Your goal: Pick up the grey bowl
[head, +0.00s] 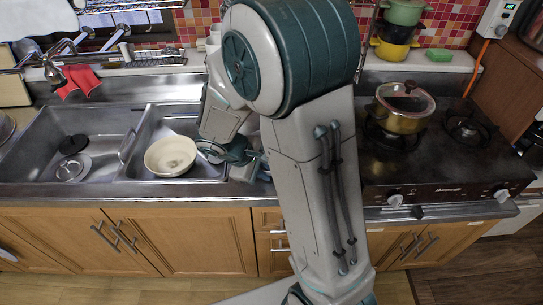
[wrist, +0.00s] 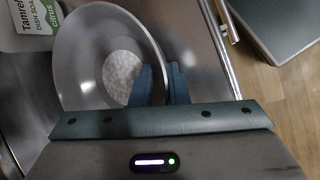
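The grey bowl (wrist: 80,75) fills much of the upper left of the wrist view, with a pale round base inside. My gripper (wrist: 163,70) has one blue finger inside the bowl and the other outside its right wall. The fingers are close together with the wall between them, so it looks shut on the bowl's rim. I cannot tell whether the bowl is clear of the steel surface under it. In the head view my arm hides most of my gripper and I cannot make out the grey bowl.
A cream bowl (head: 170,155) sits in the right sink basin (head: 141,160). A dish soap bottle (wrist: 36,22) stands close beside the grey bowl. A lidded pot (head: 400,110) is on the stove (head: 440,155) at right. Red cloth (head: 77,82) hangs near the tap.

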